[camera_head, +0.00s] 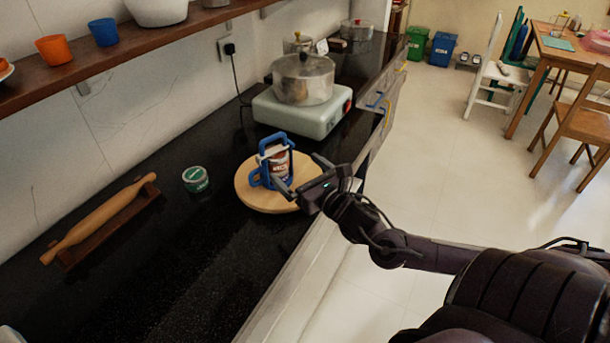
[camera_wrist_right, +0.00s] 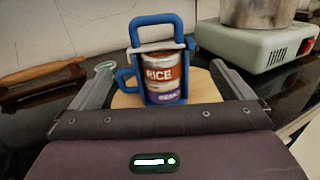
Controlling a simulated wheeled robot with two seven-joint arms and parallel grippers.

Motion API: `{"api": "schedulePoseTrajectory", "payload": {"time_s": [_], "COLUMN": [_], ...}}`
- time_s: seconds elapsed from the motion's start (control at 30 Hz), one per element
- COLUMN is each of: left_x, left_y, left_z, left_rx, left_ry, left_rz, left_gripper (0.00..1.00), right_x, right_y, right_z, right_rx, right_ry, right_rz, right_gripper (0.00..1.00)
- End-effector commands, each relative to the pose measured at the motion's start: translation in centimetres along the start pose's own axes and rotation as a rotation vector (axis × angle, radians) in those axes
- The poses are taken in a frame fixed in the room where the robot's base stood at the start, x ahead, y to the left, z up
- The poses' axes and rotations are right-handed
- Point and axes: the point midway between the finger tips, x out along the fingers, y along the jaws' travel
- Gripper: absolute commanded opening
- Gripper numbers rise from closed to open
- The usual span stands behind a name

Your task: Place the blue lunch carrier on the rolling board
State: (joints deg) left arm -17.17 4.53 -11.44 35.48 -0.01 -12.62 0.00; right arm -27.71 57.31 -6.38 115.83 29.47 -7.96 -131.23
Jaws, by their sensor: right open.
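The blue lunch carrier (camera_head: 270,160) stands upright on the round wooden rolling board (camera_head: 247,200) on the black counter. It has a blue frame with a top handle and holds a can labelled RICE (camera_wrist_right: 162,76). In the right wrist view the carrier (camera_wrist_right: 136,32) stands ahead, between and beyond my finger tips, with the board (camera_wrist_right: 203,88) under it. My right gripper (camera_head: 299,176) is open and empty, just to the right of the carrier, over the board's right edge. I cannot tell whether a finger touches the carrier. My left gripper is not in view.
A stove (camera_head: 290,112) with a steel pot (camera_head: 303,80) stands behind the board. A small green tin (camera_head: 195,179) is left of it. A rolling pin (camera_head: 100,218) lies on a wooden stand further left. A shelf (camera_head: 130,46) overhangs the counter's back. The front counter is clear.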

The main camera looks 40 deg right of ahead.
Motion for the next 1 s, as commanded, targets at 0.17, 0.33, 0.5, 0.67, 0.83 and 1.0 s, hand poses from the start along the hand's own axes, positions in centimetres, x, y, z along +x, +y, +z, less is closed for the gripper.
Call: {"api": "schedulePoseTrajectory", "payload": {"time_s": [0.17, 0.33, 0.5, 0.67, 0.83, 1.0], "left_x": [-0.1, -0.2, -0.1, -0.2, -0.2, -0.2], "left_y": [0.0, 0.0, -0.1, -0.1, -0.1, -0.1], "left_z": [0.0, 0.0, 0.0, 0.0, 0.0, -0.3], "left_rx": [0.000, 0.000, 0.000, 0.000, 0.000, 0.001], "left_ry": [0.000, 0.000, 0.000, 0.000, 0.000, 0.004], "left_rz": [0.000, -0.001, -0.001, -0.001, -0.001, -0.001], "left_gripper": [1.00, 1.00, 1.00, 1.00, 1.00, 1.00], "right_x": [-1.5, -2.0, -2.0, -2.0, -2.0, -2.0], "right_y": [0.0, 0.0, 0.0, 0.0, 0.0, 0.0], "right_z": [0.0, 0.1, 0.1, 0.1, 0.1, 0.1], "right_rx": [0.000, 0.000, 0.000, 0.000, 0.000, 0.000], "right_ry": [0.001, -0.001, -0.002, -0.001, -0.001, -0.001], "right_rz": [0.000, 0.001, 0.001, 0.000, 0.000, 0.000], "right_gripper": [1.00, 1.00, 1.00, 1.00, 1.00, 1.00]}}
